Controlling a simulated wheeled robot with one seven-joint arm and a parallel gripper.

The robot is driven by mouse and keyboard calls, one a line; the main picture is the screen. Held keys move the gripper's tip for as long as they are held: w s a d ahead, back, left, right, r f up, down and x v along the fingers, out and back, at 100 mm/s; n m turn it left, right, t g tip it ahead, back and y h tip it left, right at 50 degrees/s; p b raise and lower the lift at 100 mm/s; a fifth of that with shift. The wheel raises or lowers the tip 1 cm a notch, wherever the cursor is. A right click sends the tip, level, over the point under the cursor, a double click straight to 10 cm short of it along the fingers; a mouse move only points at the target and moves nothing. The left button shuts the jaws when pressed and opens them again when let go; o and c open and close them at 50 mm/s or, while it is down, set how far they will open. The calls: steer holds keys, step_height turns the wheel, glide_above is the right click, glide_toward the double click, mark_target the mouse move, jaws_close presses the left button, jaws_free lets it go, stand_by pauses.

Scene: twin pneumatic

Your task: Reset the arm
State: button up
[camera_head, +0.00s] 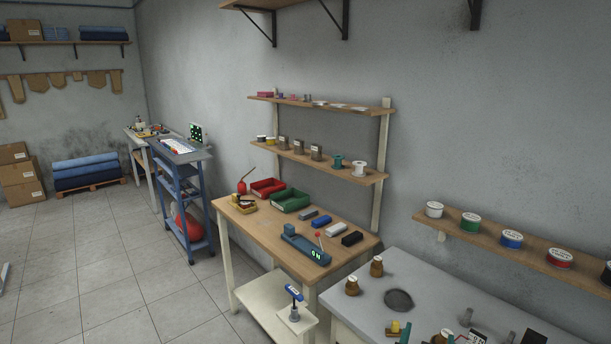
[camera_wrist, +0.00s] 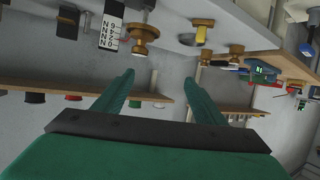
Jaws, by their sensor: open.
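My gripper (camera_wrist: 158,80) shows in the wrist view with its two green fingers apart and nothing between them. The wrist view is upside down, with the grey bench at the top and the wall shelves below. In the head view only small green parts, likely of my gripper, show at the bottom right edge by the grey bench (camera_head: 420,275). Most of my arm is out of view.
A wooden workbench (camera_head: 262,222) holds a red bin (camera_head: 268,187), a green bin (camera_head: 291,201) and a blue device (camera_head: 305,248). Brown jars (camera_head: 352,286) stand on the grey bench. A shelf (camera_head: 480,240) with several spools is on the wall. A blue cart (camera_head: 183,200) stands left, beside open tiled floor (camera_head: 110,275).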

steer(key=s+a+f+n+t+y, duration=0.2)
steer(key=s+a+f+n+y, duration=0.1)
steer(key=s+a+f, duration=1.35)
steer(key=s+a+y, duration=0.1)
steer(key=s+a, duration=0.2)
steer(key=s, duration=0.4)
steer(key=s+a+n+y, duration=0.1)
steer(key=s+a, duration=0.3)
steer(key=s, duration=0.4)
steer(key=s+a+n+t+y, duration=0.1)
steer(key=s+a, duration=0.3)
steer(key=s, duration=0.4)
steer(key=shift+s+a+f+y, duration=0.15)
steer(key=shift+f+y, duration=0.15)
